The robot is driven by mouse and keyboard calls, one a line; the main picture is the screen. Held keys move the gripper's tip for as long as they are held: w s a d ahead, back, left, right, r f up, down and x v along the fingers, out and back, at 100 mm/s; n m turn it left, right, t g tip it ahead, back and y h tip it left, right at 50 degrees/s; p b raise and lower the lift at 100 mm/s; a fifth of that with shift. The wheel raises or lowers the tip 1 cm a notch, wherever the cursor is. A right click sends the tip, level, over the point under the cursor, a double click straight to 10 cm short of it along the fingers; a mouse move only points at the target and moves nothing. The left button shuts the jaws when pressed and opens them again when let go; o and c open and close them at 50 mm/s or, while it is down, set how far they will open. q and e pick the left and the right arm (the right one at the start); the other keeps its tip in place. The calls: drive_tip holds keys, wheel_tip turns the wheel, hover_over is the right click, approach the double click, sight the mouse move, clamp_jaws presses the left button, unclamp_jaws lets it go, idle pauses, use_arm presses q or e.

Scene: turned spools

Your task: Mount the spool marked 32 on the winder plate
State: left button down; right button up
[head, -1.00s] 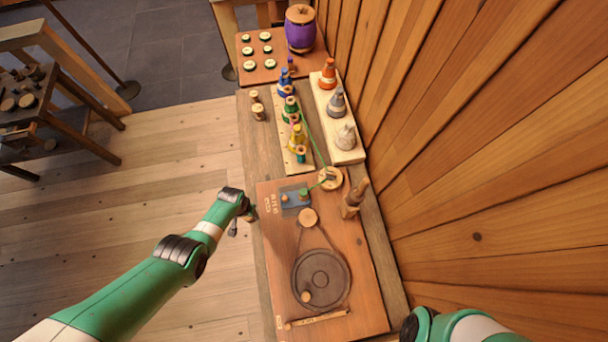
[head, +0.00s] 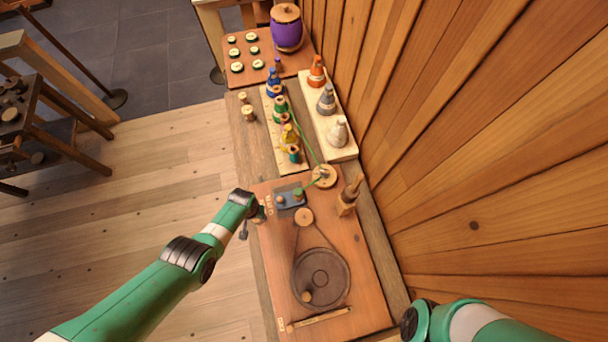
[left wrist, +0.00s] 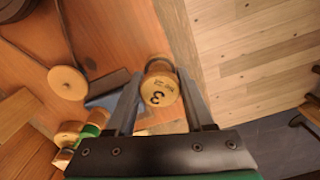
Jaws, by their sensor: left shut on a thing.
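My left gripper (head: 259,211) is shut on a small wooden spool. In the left wrist view this spool (left wrist: 159,88) sits between the two fingers (left wrist: 160,98), its pale end facing the camera with a dark 3 and smaller characters that are hard to read. A blue-grey plate (head: 285,205), which looks like the winder plate, lies on the reddish board just right of the gripper. It also shows in the left wrist view (left wrist: 104,99), beside the left finger. A green-wound spool (head: 299,193) stands on its right part. My right gripper is out of view.
The board (head: 355,270) also carries a dark wheel (head: 320,278), a wooden disc (head: 304,217) and a holder with wooden tools (head: 347,202). A green thread runs from the plate past a round guide (head: 325,176) to the cone rack. A wooden wall closes the right side.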

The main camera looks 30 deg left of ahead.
use_arm(q)
drive_tip(key=shift+w+d+b, duration=0.9)
drive_tip(key=shift+w+d, duration=0.55)
drive_tip(key=shift+d, duration=0.95)
drive_tip(key=b, duration=0.5)
hover_over(304, 216)
drive_tip(key=s+a, duration=0.2)
drive_tip(key=shift+w+a, duration=0.2)
drive_tip(key=shift+w+d+f+b, duration=0.1)
drive_tip(key=shift+w+d+b, duration=0.5)
drive_tip(key=shift+d+b, duration=0.45)
drive_tip(key=shift+w+d+b, duration=0.15)
drive_tip(key=shift+b, duration=0.15)
drive_tip(key=shift+f, duration=0.2)
drive_tip(key=shift+f+b, duration=0.65)
drive_tip(key=shift+b, duration=0.25)
